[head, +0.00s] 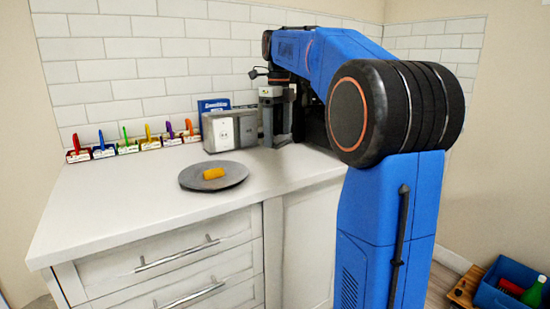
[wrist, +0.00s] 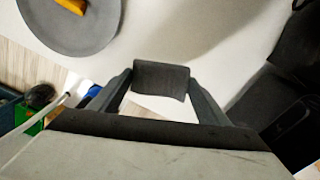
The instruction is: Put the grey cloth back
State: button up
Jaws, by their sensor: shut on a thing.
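The grey cloth (wrist: 162,80) shows in the wrist view as a small dark grey folded piece. My gripper (wrist: 160,85) is shut on it, with one finger at each side of the cloth. In the head view my gripper (head: 276,125) points down over the back right part of the white counter, just right of the grey boxes. The cloth cannot be made out there. Whether the cloth touches the counter cannot be told.
A round grey plate (head: 228,180) bearing an orange-yellow piece (head: 213,173) lies on the counter (head: 130,205). Grey boxes (head: 230,130) and a blue item (head: 213,104) stand by the wall, beside several colour-handled tools (head: 126,142). A blue crate (head: 515,285) is on the floor. The left counter is clear.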

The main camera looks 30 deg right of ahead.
aim_at(278, 166)
jog(key=shift+f, duration=3.45)
jog(key=shift+f, duration=0.15)
jog(key=o, duration=0.9)
jog(key=shift+o, duration=0.2)
notch_tip(278, 166, up, 12)
jog(key=shift+r, duration=0.15)
jog(key=shift+s, duration=0.1)
